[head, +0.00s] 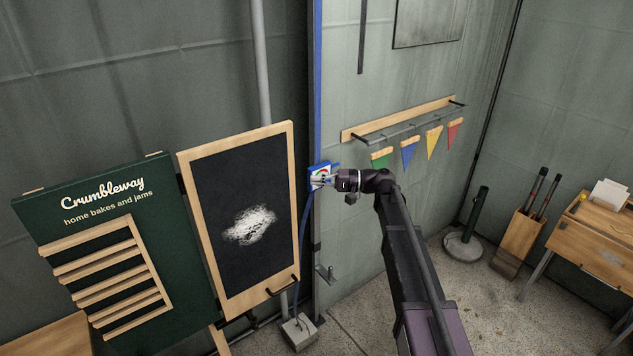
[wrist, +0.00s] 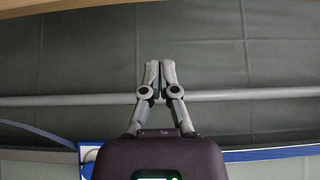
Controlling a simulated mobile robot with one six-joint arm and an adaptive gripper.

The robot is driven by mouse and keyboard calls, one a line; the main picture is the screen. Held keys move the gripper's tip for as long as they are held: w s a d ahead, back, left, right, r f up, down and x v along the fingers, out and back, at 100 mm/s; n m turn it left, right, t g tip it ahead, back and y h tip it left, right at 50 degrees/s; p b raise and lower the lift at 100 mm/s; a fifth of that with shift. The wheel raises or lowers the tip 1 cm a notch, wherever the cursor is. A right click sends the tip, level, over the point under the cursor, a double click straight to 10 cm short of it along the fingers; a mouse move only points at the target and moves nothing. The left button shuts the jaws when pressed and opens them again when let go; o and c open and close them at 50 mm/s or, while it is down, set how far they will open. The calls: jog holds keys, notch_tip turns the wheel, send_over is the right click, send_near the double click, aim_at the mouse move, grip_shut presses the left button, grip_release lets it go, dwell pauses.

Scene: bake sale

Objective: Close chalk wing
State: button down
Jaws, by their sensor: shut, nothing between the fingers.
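The chalk wing (head: 240,180) is a black panel in a pale wood frame with a white chalk smudge. It stands out to the right of the green Crumbleway sign (head: 105,190), joined along its left side. A dark handle (head: 283,287) sits at its lower right corner. My gripper (head: 318,181) is to the right of the wing's frame, apart from it, in front of a small blue and white box on a blue post. In the wrist view my gripper (wrist: 160,72) has its fingertips together, with nothing between them.
The blue post (head: 318,90) and the blue and white box (head: 321,168) are close to my gripper. A grey pole (head: 262,70) rises behind the wing. A pennant rack (head: 405,118), a green post on a round base (head: 467,235) and a wooden desk (head: 590,225) are at right.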

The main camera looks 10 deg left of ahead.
aim_at(293, 184)
jog(key=s+a, duration=0.1)
jog(key=a, duration=0.1)
jog(key=s+a, duration=0.1)
jog(key=a, duration=0.1)
jog(key=s+a, duration=0.1)
jog(key=a, duration=0.1)
jog(key=shift+s, duration=0.3)
jog(key=shift+s+d, duration=0.35)
jog(key=shift+d, duration=0.1)
